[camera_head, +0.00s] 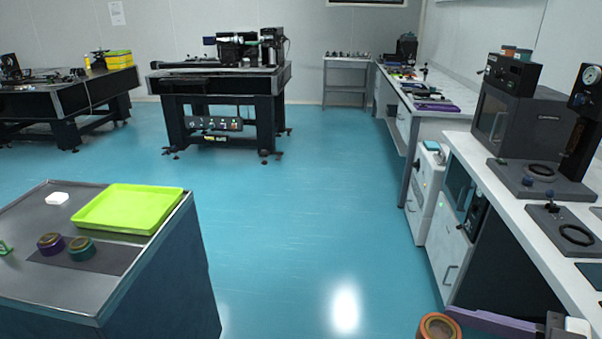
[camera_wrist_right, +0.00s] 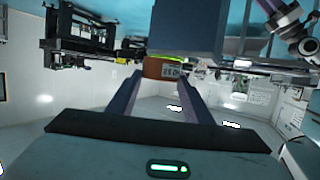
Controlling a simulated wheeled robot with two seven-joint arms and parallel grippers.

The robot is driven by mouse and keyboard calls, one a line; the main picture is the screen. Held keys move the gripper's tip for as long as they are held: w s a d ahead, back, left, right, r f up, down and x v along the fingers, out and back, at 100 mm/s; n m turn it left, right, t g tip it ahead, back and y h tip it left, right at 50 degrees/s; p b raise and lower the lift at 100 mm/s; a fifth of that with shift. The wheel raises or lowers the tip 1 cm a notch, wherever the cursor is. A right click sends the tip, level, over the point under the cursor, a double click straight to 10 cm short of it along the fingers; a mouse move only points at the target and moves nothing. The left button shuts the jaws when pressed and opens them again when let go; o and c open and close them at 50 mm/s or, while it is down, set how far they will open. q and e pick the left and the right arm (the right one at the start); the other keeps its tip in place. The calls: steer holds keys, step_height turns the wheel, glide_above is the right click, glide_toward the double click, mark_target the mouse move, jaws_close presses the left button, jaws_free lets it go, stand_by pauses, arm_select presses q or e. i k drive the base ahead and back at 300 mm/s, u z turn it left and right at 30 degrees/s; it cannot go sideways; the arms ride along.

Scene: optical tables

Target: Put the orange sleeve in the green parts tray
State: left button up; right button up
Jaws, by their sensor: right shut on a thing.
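The orange sleeve (camera_head: 438,327) is a short ring with a dark greenish inside, at the bottom edge of the head view. My right gripper (camera_head: 455,322) is shut on it and holds it in front of the right-hand bench, away from the tray. In the right wrist view the orange sleeve (camera_wrist_right: 163,69), with a small printed label, sits between the fingertips of my right gripper (camera_wrist_right: 165,80). The green parts tray (camera_head: 127,208) lies flat and empty on the grey-topped cabinet at the left. My left gripper does not show in the head view.
On the grey cabinet top (camera_head: 60,300) stand a purple ring (camera_head: 51,244) and a teal ring (camera_head: 81,249) on a dark mat, with a white piece (camera_head: 57,199) behind. Blue floor (camera_head: 310,220) is clear between the cabinet and the right-hand bench (camera_head: 500,215).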

mark_target(153, 206)
steer(key=u, duration=1)
steer(key=i, duration=1)
steer(key=u, duration=1.15)
